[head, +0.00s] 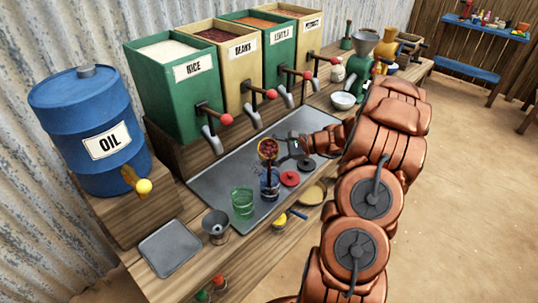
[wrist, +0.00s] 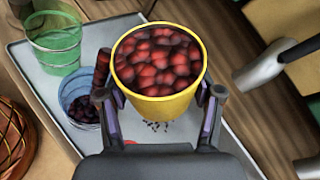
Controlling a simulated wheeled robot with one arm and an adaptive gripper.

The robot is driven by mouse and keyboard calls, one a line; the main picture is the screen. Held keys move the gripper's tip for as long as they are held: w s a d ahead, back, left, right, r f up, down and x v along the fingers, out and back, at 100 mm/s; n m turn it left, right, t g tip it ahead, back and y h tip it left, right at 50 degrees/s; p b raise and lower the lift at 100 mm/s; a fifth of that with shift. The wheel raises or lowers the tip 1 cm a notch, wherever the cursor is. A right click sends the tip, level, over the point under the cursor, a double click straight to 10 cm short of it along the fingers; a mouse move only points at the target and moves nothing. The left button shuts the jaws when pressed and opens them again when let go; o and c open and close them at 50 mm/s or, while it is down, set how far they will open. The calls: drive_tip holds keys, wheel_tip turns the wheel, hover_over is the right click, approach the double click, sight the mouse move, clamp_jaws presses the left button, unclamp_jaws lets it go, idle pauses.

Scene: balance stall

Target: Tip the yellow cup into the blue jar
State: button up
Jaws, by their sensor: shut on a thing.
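My gripper (head: 291,144) is shut on the yellow cup (head: 267,146), seen close in the wrist view (wrist: 165,104). The cup is full of red beans (wrist: 160,58) and is held above the metal tray. The blue jar (head: 270,188) stands on the tray below the cup. In the wrist view the jar (wrist: 68,94) is left of the cup, partly hidden by my left finger, with dark beans inside. A strand of beans (wrist: 102,66) shows beside the cup's left rim, above the jar; it appears to be falling.
A green glass (head: 242,202) stands left of the jar on the tray (head: 215,185). A red lid (head: 290,179) lies right of it. A grey funnel cup (head: 216,226) is at the front. Dispensers with red-knobbed taps line the back. Small dark bits (wrist: 156,126) lie under the cup.

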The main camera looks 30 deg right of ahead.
drive_tip(key=shift+w+d+n+t+b, duration=0.15)
drive_tip(key=shift+n+t+b, duration=0.85)
drive_tip(key=shift+b, duration=3.3)
drive_tip(key=shift+f+n+t+b, duration=0.15)
drive_tip(key=shift+n+t+b, duration=0.35)
drive_tip(key=shift+n+b, duration=2.55)
drive_tip(key=shift+s+a+f+n+t+b, duration=0.15)
drive_tip(key=shift+s+a+n+t+b, duration=0.25)
drive_tip(key=shift+b, duration=3.95)
drive_tip(key=shift+s+d+f+n+t+b, duration=0.2)
drive_tip(key=shift+t+b, duration=0.4)
drive_tip(key=shift+b, duration=3.7)
